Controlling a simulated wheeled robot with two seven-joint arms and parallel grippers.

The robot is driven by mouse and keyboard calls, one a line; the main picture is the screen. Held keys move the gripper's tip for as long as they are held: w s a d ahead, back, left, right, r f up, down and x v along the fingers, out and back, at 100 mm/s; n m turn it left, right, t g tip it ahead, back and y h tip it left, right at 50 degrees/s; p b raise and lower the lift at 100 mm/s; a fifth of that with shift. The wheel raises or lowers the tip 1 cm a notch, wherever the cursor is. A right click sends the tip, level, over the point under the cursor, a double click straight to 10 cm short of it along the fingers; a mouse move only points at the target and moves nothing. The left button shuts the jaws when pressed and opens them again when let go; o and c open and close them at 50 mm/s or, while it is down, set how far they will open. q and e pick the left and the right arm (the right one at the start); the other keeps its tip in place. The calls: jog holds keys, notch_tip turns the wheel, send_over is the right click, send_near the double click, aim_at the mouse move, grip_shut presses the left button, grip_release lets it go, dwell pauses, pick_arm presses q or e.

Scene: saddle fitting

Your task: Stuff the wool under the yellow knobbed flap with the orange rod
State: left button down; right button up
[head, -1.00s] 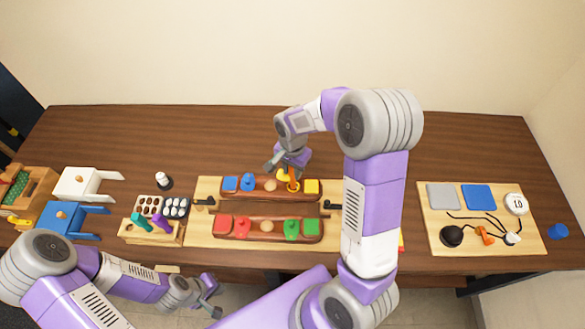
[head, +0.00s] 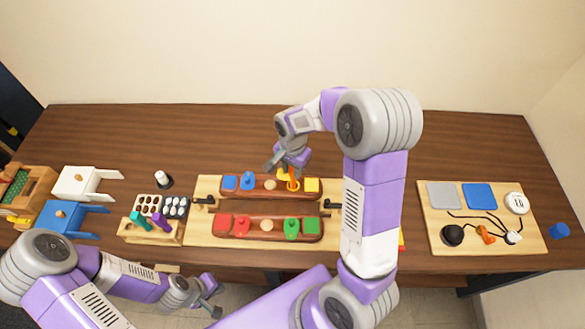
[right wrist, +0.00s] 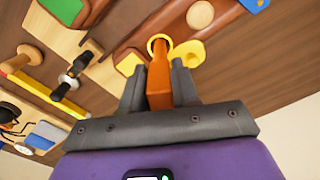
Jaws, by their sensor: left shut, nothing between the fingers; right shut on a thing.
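My right gripper (right wrist: 158,88) is shut on the orange rod (right wrist: 158,72), over the far wooden saddle piece (head: 259,193). The rod's far end meets a yellow ring (right wrist: 160,40) in the right wrist view; whether it is inside or only in front, I cannot tell. The yellow knobbed flap (right wrist: 188,54) lies right beside the rod's end. In the head view the orange and yellow parts overlap below the gripper (head: 284,168). I cannot make out the wool. My left gripper (head: 214,299) is shut and empty, low in front of the table edge.
The near saddle piece (head: 267,237) carries red and green squares and knobs. Black clamps (head: 204,202) stand at the board's sides. A small rack (head: 150,230) with teal and purple handles is left. A board with pads and cables (head: 435,238) is right. The table behind is clear.

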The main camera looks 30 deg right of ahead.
jog(key=shift+r+p, duration=3.1)
jog(key=shift+r, duration=0.9)
jog(key=shift+f, duration=0.1)
